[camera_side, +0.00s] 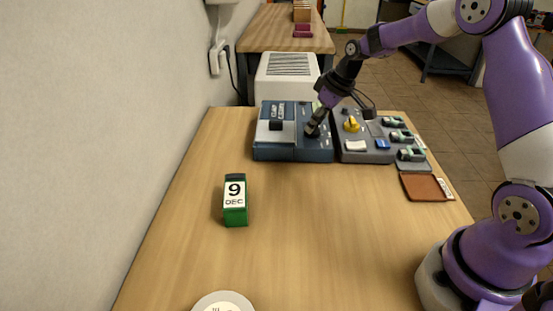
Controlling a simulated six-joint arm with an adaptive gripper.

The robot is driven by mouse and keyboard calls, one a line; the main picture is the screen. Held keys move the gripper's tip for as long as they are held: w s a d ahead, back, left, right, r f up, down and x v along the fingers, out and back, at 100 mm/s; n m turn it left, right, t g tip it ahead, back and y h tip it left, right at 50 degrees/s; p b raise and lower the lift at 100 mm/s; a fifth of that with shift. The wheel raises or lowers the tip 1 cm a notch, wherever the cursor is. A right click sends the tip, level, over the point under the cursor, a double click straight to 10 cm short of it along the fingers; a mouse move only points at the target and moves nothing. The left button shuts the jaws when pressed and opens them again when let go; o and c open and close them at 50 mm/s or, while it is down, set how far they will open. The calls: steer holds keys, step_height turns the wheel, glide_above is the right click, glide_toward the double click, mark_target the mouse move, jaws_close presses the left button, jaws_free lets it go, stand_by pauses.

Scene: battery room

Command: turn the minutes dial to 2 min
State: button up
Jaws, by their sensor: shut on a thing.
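A blue-grey panel box (266,154) stands near the far end of the wooden table. A lighter plate with a black knob (276,125) is on its left half. My gripper (312,130) reaches down from the upper right onto the right half of this box. Its jaws are shut on a dark dial there, which the fingers mostly hide. The dial's markings and pointer are too small and covered to read. A grey panel (379,156) beside it on the right carries a yellow knob (351,124).
The grey panel also has a white block (355,146), a blue block (383,144) and several dark-green parts. A brown tray (424,187) lies at the right edge. The table's middle is clear.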

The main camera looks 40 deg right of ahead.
steer(key=m, duration=0.2)
steer(key=m+h, duration=0.1)
steer(key=m, duration=0.1)
steer(key=m+h, duration=0.1)
steer(key=m, duration=0.1)
steer(key=shift+a+f, duration=0.1)
steer(key=shift+a, duration=0.25)
steer(key=m+h, duration=0.1)
steer(key=m, duration=0.1)
steer(key=m+g+h, duration=0.1)
steer(key=m, duration=0.2)
steer(key=shift+w+a, duration=0.1)
steer(key=shift+a, duration=0.05)
steer(key=shift+m, duration=0.3)
steer(key=o, duration=1.2)
steer(key=shift+c, duration=0.2)
steer(key=v, duration=1.2)
